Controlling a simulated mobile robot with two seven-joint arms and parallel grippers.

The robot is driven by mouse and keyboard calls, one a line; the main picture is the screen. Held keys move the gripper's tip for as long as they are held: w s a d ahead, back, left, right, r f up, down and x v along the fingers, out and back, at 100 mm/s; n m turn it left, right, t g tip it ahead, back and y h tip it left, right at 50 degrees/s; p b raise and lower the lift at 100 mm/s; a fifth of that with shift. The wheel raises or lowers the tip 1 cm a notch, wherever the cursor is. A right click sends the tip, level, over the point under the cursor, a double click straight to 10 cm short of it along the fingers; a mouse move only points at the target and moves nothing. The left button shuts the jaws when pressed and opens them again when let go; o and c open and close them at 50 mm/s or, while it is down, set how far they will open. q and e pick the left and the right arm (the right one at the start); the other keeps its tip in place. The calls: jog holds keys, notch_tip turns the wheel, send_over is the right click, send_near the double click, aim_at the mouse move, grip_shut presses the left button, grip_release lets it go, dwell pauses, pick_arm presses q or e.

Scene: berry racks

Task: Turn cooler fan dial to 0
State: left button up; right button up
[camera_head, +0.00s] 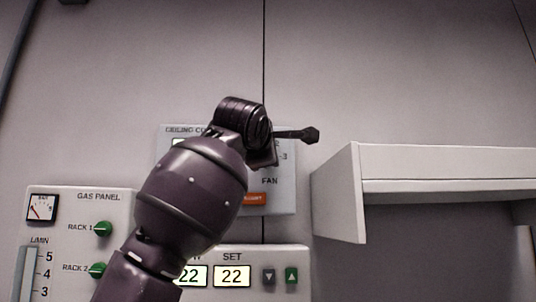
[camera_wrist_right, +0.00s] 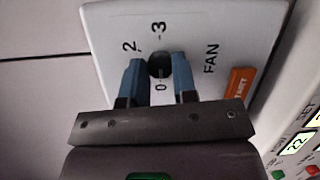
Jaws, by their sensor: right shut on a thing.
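The cooler panel (camera_head: 283,196) is a pale wall box with a FAN label and an orange button, partly covered by my right arm in the head view. In the right wrist view its fan dial (camera_wrist_right: 160,64) is a small round black knob, with 0, 2 and 3 readable around it. My right gripper (camera_wrist_right: 158,72) has one blue finger on each side of the dial and is shut on it. I cannot clearly tell where the dial's pointer stands. In the head view the dial and fingers are hidden behind my wrist. My left gripper is not in view.
The gas panel (camera_head: 119,218) with green knobs is at the lower left. Below the cooler panel is a panel with lit displays (camera_head: 232,276) and arrow buttons. A white open shelf unit (camera_head: 352,190) juts out at the right. The wall above is clear.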

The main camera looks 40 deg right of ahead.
jog(key=shift+f, duration=0.1)
dwell(0.4)
jog(key=o, duration=0.9)
jog(key=shift+a, duration=0.1)
